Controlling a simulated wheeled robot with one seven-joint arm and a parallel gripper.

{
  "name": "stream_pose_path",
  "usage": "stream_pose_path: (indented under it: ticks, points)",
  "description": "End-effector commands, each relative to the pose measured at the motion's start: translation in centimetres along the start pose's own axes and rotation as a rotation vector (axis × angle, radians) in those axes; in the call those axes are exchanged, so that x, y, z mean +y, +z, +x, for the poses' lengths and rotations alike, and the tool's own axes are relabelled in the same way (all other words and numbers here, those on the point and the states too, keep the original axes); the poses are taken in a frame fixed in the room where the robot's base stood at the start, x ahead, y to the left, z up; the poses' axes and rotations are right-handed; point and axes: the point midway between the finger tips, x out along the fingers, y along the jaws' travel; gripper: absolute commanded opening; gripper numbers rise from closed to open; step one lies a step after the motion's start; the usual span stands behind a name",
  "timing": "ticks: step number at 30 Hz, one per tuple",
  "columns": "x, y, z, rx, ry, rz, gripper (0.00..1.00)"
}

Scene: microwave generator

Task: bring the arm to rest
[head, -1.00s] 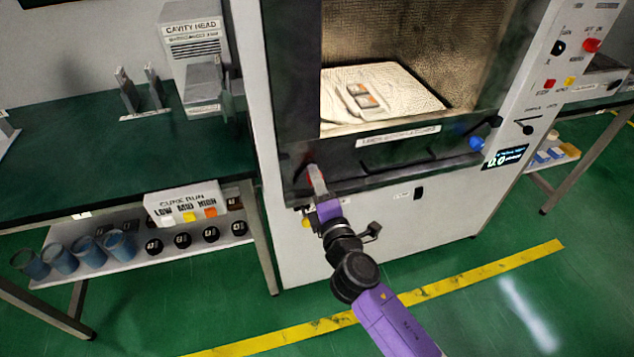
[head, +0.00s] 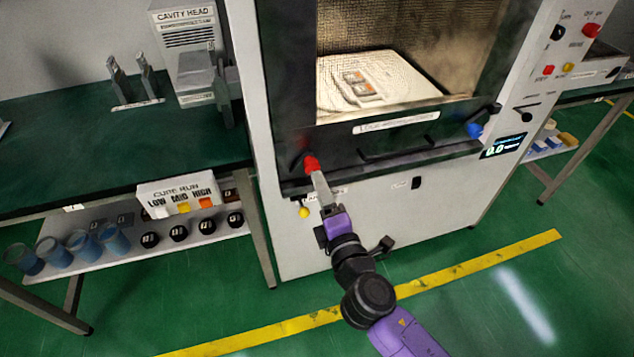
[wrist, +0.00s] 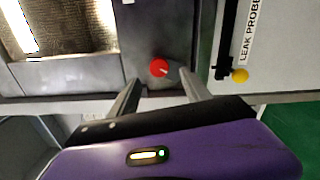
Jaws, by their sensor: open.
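My gripper (head: 318,182) is in front of the lower left of the microwave generator's (head: 370,225) front, at the end of my purple and black arm. In the wrist view the two grey fingers (wrist: 160,95) are spread apart with nothing between them. A red knob (head: 312,164) on the dark front panel lies just beyond the fingertips. It also shows in the wrist view, between and ahead of the fingers (wrist: 159,68). Whether the fingertips touch it I cannot tell.
The lit cavity holds a pale tray (head: 415,88) with a small sample carrier (head: 360,83). A yellow knob (wrist: 240,75) sits right of the fingers in the wrist view. A green-topped bench (head: 80,150) stands left. The floor in front is clear, with a yellow line (head: 480,264).

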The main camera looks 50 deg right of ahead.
Motion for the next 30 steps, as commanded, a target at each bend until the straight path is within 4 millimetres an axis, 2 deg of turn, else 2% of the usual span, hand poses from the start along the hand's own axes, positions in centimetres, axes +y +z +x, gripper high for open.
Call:
stream_pose_path:
  ticks: [6,24,26,30]
  points:
    - [0.0,0.0,-1.2,0.001,0.001,0.001,0.56]
    - [0.1,-0.1,-1.2,0.002,0.001,0.01,0.56]
    - [0.2,-0.5,-1.2,0.022,0.005,0.048,0.56]
    - [1.3,-2.4,-1.7,0.113,0.007,0.253,0.56]
